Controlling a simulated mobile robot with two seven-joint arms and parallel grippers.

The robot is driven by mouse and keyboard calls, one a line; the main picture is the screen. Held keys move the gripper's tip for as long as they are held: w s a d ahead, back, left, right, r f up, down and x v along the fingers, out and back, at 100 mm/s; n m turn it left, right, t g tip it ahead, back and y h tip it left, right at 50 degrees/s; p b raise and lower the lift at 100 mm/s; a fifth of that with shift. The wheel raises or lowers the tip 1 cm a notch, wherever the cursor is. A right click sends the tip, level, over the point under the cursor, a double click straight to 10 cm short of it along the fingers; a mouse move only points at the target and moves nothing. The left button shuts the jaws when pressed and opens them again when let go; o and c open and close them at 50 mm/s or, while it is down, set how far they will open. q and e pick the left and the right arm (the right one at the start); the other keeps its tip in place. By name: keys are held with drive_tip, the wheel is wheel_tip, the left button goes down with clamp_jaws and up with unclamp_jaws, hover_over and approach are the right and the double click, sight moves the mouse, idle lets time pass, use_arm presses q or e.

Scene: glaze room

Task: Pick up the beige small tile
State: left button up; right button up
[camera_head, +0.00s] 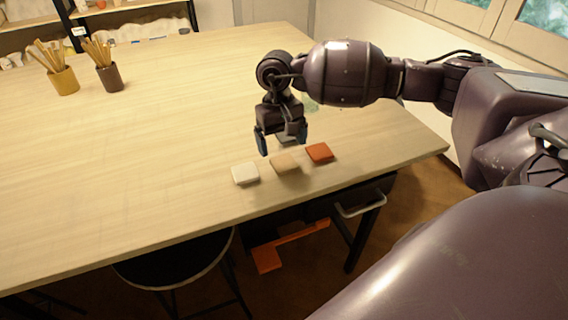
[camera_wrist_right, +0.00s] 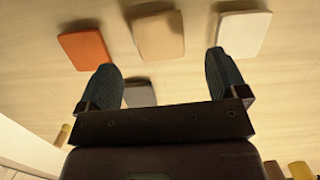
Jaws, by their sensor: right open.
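The beige small tile (camera_head: 285,163) lies flat on the wooden table, between a white tile (camera_head: 245,174) on its left and an orange-red tile (camera_head: 319,153) on its right. My right gripper (camera_head: 282,146) is open and empty, above the table just behind the beige tile. In the right wrist view the beige tile (camera_wrist_right: 158,35) lies beyond the open fingers (camera_wrist_right: 166,82), between the orange-red tile (camera_wrist_right: 84,48) and the white tile (camera_wrist_right: 243,34). A grey tile (camera_wrist_right: 140,92) shows partly between the fingers, its lower part hidden by the gripper. My left gripper is not in view.
The tiles lie near the front edge of the table (camera_head: 120,180). A yellow cup (camera_head: 65,81) and a brown cup (camera_head: 109,78), both holding wooden sticks, stand far left. A stool (camera_head: 180,262) is below the front edge. The table's left and middle are clear.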

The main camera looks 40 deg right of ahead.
sight(284, 162)
drive_tip(key=shift+s+f, duration=0.2)
drive_tip(key=shift+f, duration=1.05)
drive_tip(key=shift+s+f, duration=0.15)
drive_tip(key=shift+f, duration=1.1)
drive_tip(key=c, duration=1)
drive_tip(key=shift+c, duration=0.2)
drive_tip(key=shift+r, duration=0.15)
